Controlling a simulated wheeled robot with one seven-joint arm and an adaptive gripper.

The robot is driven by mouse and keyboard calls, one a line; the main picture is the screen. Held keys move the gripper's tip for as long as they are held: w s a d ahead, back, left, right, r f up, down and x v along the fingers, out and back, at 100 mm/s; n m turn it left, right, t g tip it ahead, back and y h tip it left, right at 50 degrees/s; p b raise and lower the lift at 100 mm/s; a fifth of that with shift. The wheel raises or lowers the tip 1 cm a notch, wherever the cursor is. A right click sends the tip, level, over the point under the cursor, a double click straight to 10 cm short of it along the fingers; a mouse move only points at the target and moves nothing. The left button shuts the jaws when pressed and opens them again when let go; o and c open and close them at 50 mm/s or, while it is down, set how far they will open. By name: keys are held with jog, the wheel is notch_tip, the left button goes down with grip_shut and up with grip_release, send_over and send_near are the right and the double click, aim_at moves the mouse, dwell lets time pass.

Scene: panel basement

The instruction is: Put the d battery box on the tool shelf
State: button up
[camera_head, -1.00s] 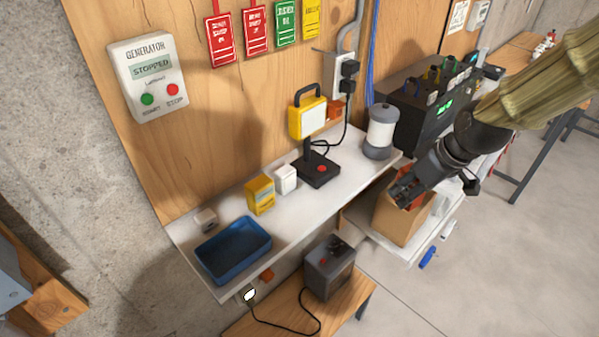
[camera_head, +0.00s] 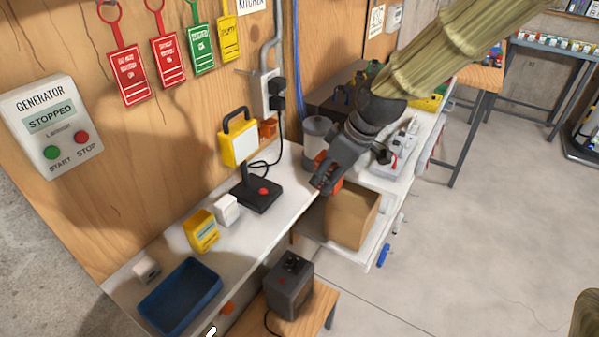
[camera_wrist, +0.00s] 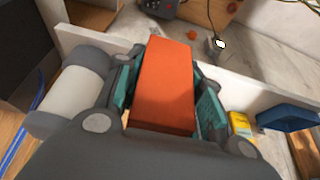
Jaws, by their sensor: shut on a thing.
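An orange-red box (camera_wrist: 165,85), which I take for the d battery box, sits between the teal pads of my gripper in the wrist view. My gripper (camera_head: 326,184) is shut on it. In the head view only a small part of the box (camera_head: 335,186) shows behind the fingers. The gripper is at the right end of a white wall shelf (camera_head: 262,215), above and left of an open cardboard box (camera_head: 352,214). I take this shelf for the tool shelf. The held box's printing is not visible.
A grey device (camera_head: 289,287) stands on a wooden bench below.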

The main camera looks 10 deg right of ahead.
jog(key=p, duration=0.2)
send_over(296, 184)
jog(key=d, duration=0.1)
jog(key=shift+s+f, duration=0.4)
jog(key=shift+f, duration=0.05)
jog(key=shift+s+f+p, duration=0.1)
jog(key=shift+f+p, duration=0.6)
jog(key=shift+f, duration=1)
jog(key=shift+f, duration=0.15)
jog(key=o, duration=0.9)
jog(key=shift+d+r, duration=0.1)
jog(key=shift+r, duration=0.1)
jog(key=shift+b+v, duration=1.1)
jog(key=shift+v, duration=4.85)
